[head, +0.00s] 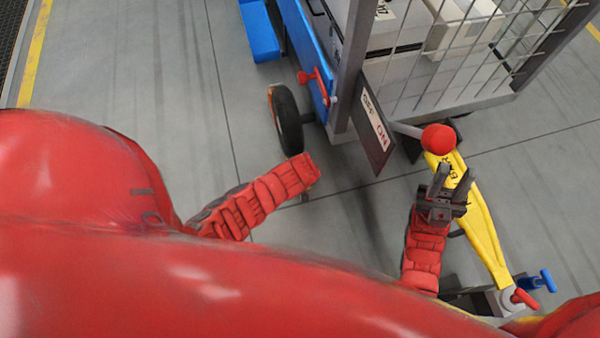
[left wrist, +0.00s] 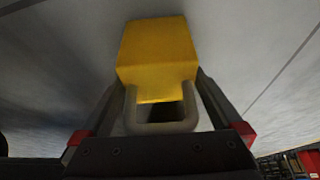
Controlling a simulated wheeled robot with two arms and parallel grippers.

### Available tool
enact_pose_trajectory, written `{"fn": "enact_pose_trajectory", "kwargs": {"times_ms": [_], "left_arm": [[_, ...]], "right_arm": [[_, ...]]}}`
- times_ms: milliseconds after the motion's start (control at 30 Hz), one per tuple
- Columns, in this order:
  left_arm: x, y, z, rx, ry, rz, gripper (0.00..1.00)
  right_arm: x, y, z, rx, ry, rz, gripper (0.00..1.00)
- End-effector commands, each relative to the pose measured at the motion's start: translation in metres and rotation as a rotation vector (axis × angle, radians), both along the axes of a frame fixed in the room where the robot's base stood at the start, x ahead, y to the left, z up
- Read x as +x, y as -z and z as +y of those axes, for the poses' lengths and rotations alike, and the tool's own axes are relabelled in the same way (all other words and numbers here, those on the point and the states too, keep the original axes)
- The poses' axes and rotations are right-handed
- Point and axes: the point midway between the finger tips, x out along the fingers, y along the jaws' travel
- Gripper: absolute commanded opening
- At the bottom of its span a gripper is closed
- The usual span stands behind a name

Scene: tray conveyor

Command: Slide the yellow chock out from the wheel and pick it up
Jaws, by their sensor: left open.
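The yellow chock (left wrist: 157,52) is in the left wrist view, lying on the grey floor, with a grey loop handle (left wrist: 161,126) towards me. My left gripper (left wrist: 157,88) is open, with one finger on each side of the handle and the chock just beyond. I cannot tell whether the fingers touch it. In the head view the chock and left gripper are hidden around the end of my left forearm. The cart's black wheel (head: 287,120) stands just beyond that forearm. My right gripper (head: 454,176) is open and empty, over the yellow drawbar (head: 482,228).
The blue cart with a wire cage (head: 470,60) fills the top right. A red ball knob (head: 439,139) and an ON/OFF sign plate (head: 375,130) stick out from it. Blue and red handles (head: 535,282) are at the drawbar's end. Floor to the left is clear.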

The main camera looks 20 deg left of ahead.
Motion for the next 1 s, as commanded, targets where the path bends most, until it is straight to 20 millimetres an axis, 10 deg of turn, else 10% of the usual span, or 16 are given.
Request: {"fn": "enact_pose_trajectory", "kwargs": {"times_ms": [467, 1000], "left_arm": [[0.0019, 0.0066, 0.0015, 0.001, 0.001, 0.002, 0.98], [0.0020, 0.0065, 0.0012, 0.000, 0.000, 0.001, 0.01]], "right_arm": [[-0.0044, -0.0105, -0.0019, 0.023, -0.011, -0.049, 0.30], [-0.0043, -0.0101, -0.0019, 0.023, -0.011, -0.048, 0.30]]}}
